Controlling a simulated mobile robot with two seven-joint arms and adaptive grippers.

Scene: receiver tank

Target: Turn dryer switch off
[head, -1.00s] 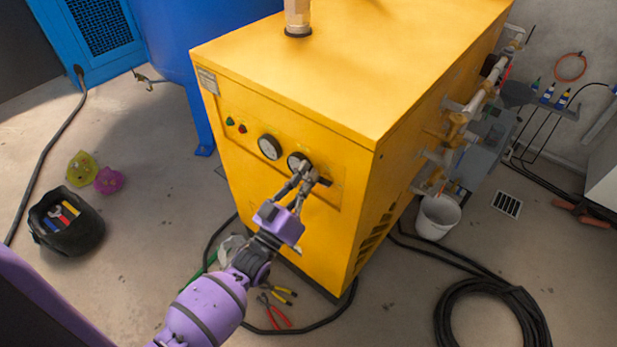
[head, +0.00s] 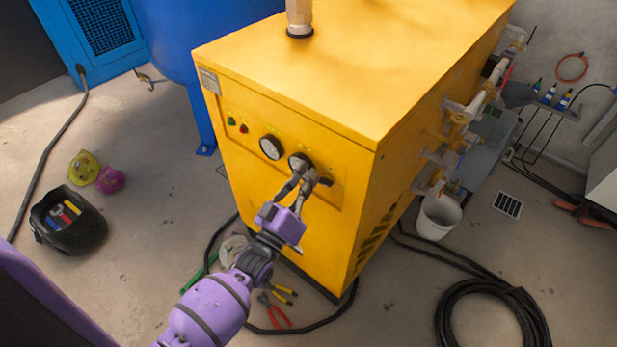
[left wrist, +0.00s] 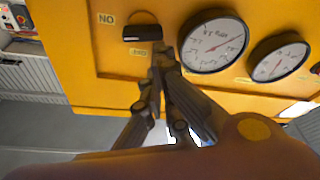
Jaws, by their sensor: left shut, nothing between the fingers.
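The yellow dryer cabinet (head: 285,75) stands in the middle of the head view. Its front panel carries a black switch handle (left wrist: 143,33), near the upper left of the left wrist view and beside two small labels, one of them reading ON upside down. In the head view the switch (head: 329,183) is a small dark shape right of the gauges. My left gripper (head: 308,174) is shut and empty in front of the panel. In the left wrist view its fingertips (left wrist: 163,55) are just beside the switch handle; contact cannot be told. My right gripper is not in view.
Two round gauges (left wrist: 213,43) sit beside the fingertips. Red and green buttons (head: 237,125) are further left on the panel. Pipes and valves (head: 455,130) line the cabinet's right side. Pliers (head: 275,310), a white bucket (head: 438,217) and hoses lie on the floor.

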